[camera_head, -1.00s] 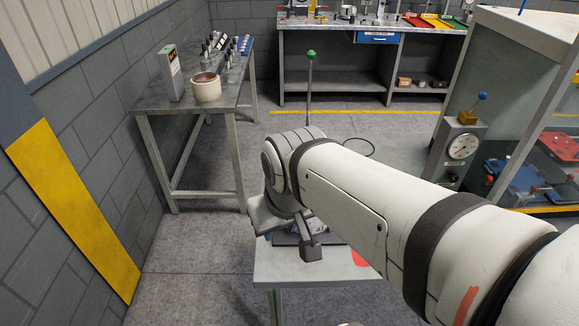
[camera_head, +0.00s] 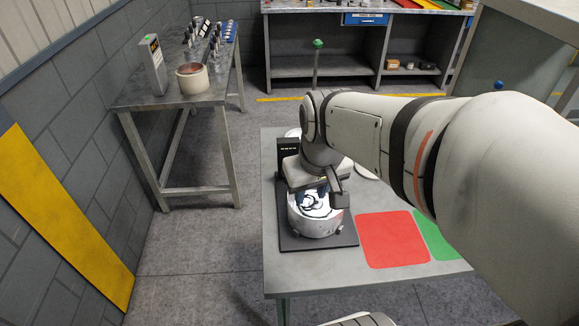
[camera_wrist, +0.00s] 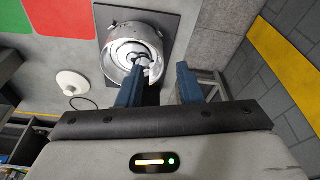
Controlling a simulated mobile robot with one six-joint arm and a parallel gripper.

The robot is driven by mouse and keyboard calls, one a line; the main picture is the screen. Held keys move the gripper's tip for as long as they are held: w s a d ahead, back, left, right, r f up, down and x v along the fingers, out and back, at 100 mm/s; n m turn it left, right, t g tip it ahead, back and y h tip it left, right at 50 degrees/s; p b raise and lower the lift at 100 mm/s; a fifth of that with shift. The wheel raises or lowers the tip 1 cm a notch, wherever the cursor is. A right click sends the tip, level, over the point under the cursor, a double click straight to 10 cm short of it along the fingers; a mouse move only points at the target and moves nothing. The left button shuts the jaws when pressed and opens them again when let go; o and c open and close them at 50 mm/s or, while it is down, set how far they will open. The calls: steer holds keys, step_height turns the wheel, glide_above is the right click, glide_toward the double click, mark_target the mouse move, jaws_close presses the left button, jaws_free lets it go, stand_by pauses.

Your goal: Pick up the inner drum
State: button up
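A round silver metal drum assembly (camera_head: 318,222) sits upright on a black square plate (camera_head: 290,242) on the grey work table. In the wrist view the assembly (camera_wrist: 113,62) shows an outer ring with shiny nested round parts inside; I cannot tell for sure which is the inner drum. My gripper (camera_wrist: 157,68) is open and empty, its two blue fingers apart. It is above the assembly in the head view. In the wrist view one finger overlaps the assembly's edge and the other is beside it; contact cannot be told.
A red mat (camera_head: 392,240) and a green mat (camera_head: 438,236) lie right of the plate. A black box (camera_head: 287,152) stands behind the assembly. A white disc (camera_wrist: 72,82) with a cable lies on the table. A side bench (camera_head: 150,102) holds a cream pot (camera_head: 193,80).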

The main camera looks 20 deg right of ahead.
mark_target(291, 204)
steer(key=w+f+n+g+b, duration=0.1)
steer(key=w+f+n+g, duration=0.15)
steer(key=w+f, duration=0.95)
steer(key=shift+m, duration=0.45)
steer(key=f, duration=0.2)
steer(key=f+p, duration=0.1)
steer(key=f, duration=0.4)
steer(key=shift+w+f, duration=0.25)
steer(key=shift+c, duration=0.2)
jaws_close()
steer(key=shift+w+r, duration=0.15)
